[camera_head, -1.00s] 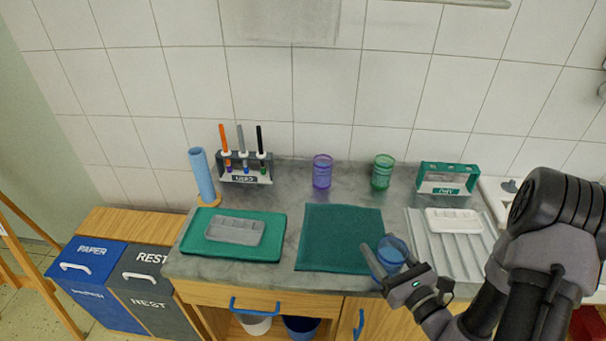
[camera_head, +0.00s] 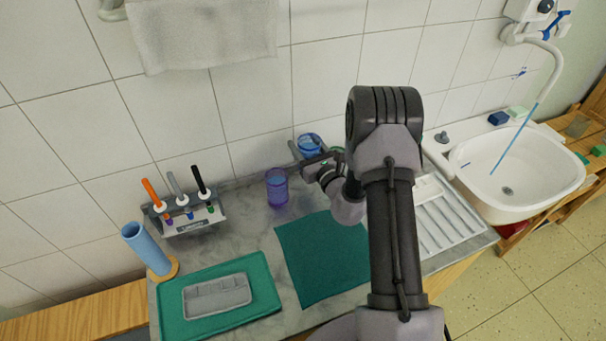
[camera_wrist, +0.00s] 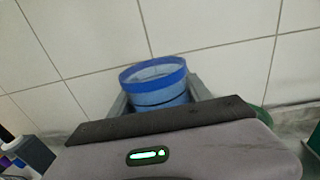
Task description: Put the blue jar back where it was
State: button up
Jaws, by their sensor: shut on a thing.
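The blue jar (camera_head: 310,146) is a clear blue cup with a darker rim, held upright near the tiled wall at the back of the counter. My gripper (camera_head: 303,152) is shut on it. In the wrist view the blue jar (camera_wrist: 156,83) sits between the two fingers (camera_wrist: 158,100), its open top showing. The purple jar (camera_head: 277,187) stands on the counter just left of my gripper. The green jar is mostly hidden behind my arm; a green edge (camera_wrist: 256,113) shows at the right in the wrist view.
A green tray (camera_head: 262,290) and a teal mat (camera_head: 315,260) lie in front. A ribbed drainer (camera_head: 450,225) and a sink (camera_head: 520,190) are at the right.

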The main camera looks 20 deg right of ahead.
notch_tip(320, 180, down, 8)
jog(key=b, duration=0.2)
jog(key=shift+f+b, duration=0.25)
jog(key=shift+b, duration=0.15)
jog(key=shift+f, duration=0.2)
jog(key=o, duration=1.5)
jog(key=shift+r, duration=0.1)
